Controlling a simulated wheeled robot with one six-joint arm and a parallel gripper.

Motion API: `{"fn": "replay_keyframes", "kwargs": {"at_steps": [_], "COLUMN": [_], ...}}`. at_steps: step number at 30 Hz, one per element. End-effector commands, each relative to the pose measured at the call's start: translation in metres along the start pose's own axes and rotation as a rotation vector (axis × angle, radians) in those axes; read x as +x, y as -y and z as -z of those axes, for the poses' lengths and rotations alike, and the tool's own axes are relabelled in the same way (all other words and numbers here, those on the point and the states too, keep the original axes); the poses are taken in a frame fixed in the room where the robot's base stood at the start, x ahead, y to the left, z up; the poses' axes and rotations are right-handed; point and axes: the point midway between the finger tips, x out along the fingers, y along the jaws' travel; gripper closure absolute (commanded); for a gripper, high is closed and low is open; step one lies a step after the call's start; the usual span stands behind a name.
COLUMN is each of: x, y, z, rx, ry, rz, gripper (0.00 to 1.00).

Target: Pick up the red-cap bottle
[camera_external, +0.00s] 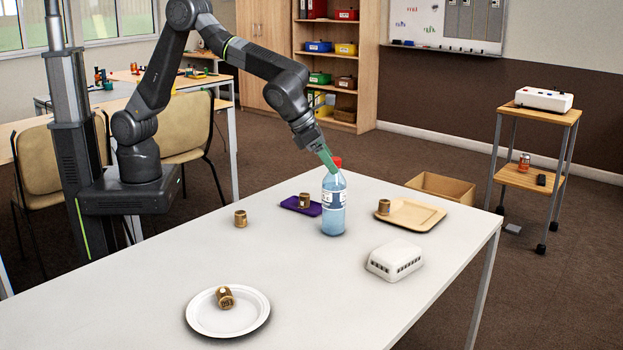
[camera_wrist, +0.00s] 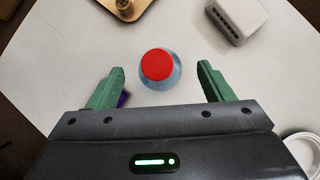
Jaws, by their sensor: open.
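The red-cap bottle (camera_external: 334,207) stands upright on the white table, with pale blue contents and a white label. In the wrist view its red cap (camera_wrist: 157,64) shows from above, ahead of and roughly midway between my fingers. My gripper (camera_wrist: 160,80) is open and empty, with green fingers to the left and right of the bottle. In the external view my gripper (camera_external: 329,160) is tilted down beside the cap, and the near finger overlaps the bottle's top. I cannot tell whether a finger touches the bottle.
A tan tray (camera_external: 428,216) with another brass cylinder (camera_external: 384,207) is right. A white vented box (camera_external: 394,260) stands front right.

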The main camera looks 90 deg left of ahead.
Motion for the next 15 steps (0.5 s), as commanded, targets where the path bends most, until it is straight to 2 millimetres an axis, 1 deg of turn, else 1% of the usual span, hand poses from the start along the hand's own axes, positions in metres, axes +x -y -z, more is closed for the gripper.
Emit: {"fn": "replay_keyframes", "kwargs": {"at_steps": [4,12,15], "x": [0.010,0.047,0.053], "y": [-0.001,-0.002,-0.002], "z": [0.000,0.000,-0.001], "rx": [0.000,-0.001,-0.001], "ry": [-0.001,-0.001,0.001], "rz": [-0.001,-0.001,0.000], "gripper": [0.26,0.26,0.26]}}
